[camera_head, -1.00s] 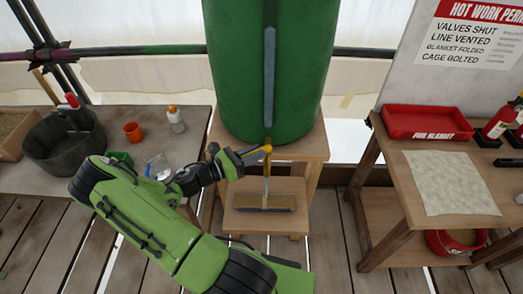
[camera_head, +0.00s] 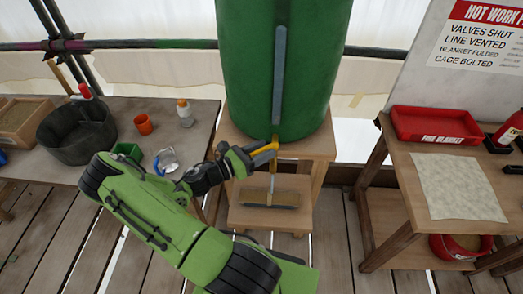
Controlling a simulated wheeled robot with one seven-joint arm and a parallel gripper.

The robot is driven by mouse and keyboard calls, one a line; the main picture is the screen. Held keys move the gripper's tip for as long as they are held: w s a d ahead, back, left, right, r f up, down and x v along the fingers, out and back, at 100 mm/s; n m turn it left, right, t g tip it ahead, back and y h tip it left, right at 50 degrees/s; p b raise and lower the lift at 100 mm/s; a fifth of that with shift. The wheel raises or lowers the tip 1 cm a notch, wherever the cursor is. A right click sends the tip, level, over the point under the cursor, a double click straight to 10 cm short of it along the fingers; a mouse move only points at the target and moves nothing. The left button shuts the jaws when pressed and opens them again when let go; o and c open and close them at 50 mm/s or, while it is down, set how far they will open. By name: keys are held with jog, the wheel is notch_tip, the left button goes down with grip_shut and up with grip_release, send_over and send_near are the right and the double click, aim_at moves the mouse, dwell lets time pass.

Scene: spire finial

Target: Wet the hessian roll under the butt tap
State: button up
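The green water butt (camera_head: 310,70) stands on a wooden stand. Its yellow-brass tap (camera_head: 275,142) is low on the front. My gripper (camera_head: 256,155) is right at the tap, reaching in from the left; its fingers overlap the tap, so I cannot tell whether they are open or shut, or touch it. A thin pale vertical streak, apparently water, runs down below the tap to a flat brown grate or tray (camera_head: 258,199) on the lower step. I cannot pick out the hessian roll with certainty.
On the left bench are a dark tub (camera_head: 75,132), an orange cup (camera_head: 143,123), a white bottle (camera_head: 185,113) and a green box (camera_head: 128,151). The right table holds a red tray (camera_head: 436,126) and a pale cloth (camera_head: 457,187). A red bucket (camera_head: 455,246) sits below.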

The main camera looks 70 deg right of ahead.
jog(key=v, duration=1.6)
jog(key=shift+p, duration=0.3)
jog(key=shift+s+d, duration=0.1)
